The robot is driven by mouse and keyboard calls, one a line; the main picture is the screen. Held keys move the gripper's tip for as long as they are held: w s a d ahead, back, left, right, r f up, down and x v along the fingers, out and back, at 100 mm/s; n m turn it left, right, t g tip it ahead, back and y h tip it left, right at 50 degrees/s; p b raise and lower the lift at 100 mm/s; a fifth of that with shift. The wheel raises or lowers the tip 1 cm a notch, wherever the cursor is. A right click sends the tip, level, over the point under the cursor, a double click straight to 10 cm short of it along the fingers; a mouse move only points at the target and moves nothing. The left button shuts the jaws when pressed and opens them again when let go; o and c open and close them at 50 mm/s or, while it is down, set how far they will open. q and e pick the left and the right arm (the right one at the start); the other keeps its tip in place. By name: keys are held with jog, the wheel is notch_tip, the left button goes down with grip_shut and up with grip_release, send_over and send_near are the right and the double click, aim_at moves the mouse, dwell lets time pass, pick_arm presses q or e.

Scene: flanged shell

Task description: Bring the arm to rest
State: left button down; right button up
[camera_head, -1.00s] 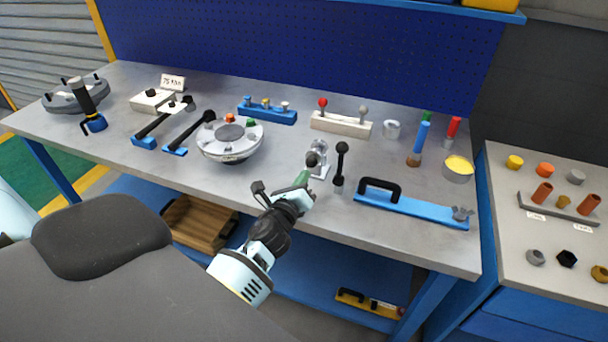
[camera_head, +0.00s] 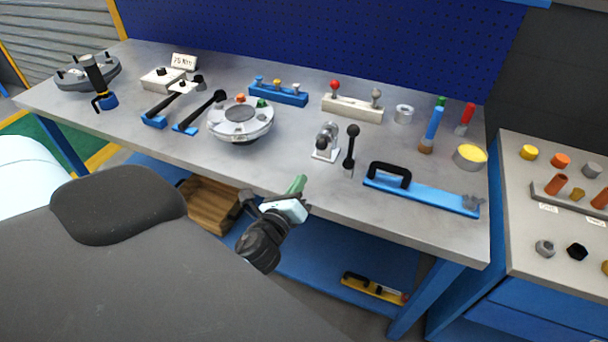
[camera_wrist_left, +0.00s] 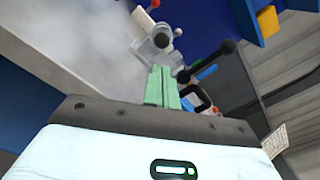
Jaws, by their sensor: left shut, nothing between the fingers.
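My left gripper (camera_head: 298,185) shows in the head view near the front edge of the workbench. Its green fingers are together with nothing between them. In the left wrist view the two green fingers (camera_wrist_left: 161,87) lie side by side, closed and empty. The gripper is apart from the objects on the bench; the nearest are a small grey clamp-like fixture (camera_head: 327,142) and a black-knobbed lever (camera_head: 350,150), both beyond the fingertips. My right gripper is not in view.
The grey workbench (camera_head: 180,150) holds a round flanged shell (camera_head: 240,122), two black-handled tools, a blue plate with a black handle (camera_head: 425,192), and a yellow-topped can (camera_head: 470,156). A wooden crate (camera_head: 210,203) sits below. A side cabinet (camera_head: 520,235) stands at right.

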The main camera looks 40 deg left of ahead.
pick_arm(q)
jog(key=shift+s, duration=0.15)
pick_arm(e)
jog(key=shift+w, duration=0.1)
